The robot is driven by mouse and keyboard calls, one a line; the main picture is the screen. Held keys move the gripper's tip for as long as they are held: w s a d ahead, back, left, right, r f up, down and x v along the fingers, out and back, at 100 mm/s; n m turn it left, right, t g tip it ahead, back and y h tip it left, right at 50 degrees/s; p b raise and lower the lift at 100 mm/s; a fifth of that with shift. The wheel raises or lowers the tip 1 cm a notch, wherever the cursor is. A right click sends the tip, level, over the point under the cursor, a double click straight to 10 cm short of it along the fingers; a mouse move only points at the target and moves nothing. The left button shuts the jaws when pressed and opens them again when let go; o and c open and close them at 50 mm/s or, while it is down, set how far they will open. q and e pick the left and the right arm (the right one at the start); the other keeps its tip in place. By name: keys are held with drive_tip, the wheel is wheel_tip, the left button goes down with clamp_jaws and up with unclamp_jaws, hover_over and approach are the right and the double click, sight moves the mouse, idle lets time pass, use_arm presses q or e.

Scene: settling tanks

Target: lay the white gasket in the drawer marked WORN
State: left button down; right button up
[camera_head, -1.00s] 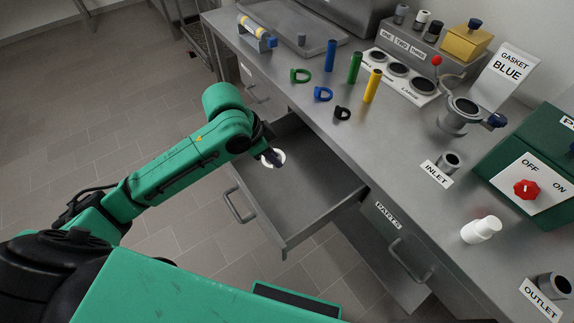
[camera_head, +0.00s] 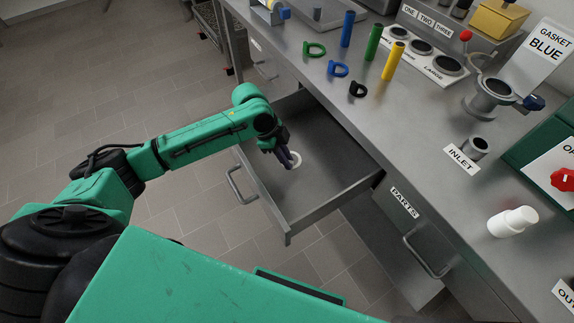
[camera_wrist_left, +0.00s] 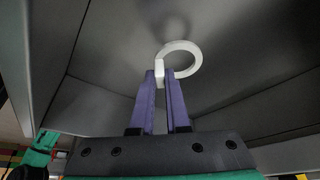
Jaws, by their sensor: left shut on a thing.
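My left gripper (camera_head: 286,159) is shut on the tab of the white gasket (camera_head: 296,160), a thin ring. It is over the inside of an open, otherwise empty grey metal drawer (camera_head: 318,215). In the left wrist view the purple fingers (camera_wrist_left: 163,78) pinch the tab, and the ring (camera_wrist_left: 195,61) stands out past the tips, with the drawer floor (camera_wrist_left: 110,60) behind it. How far the ring is above the floor I cannot tell. The marking on this drawer's front is not visible. My right gripper is not in view.
A shut drawer marked PARTS (camera_head: 405,203) is to the right.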

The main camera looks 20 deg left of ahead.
use_arm(q)
wheel_tip(320, 180, down, 4)
drive_tip(key=shift+r, duration=0.15)
drive_tip(key=c, duration=0.9)
unclamp_jaws()
drive_tip(key=shift+r, duration=0.1)
drive_tip(key=v, duration=1.2)
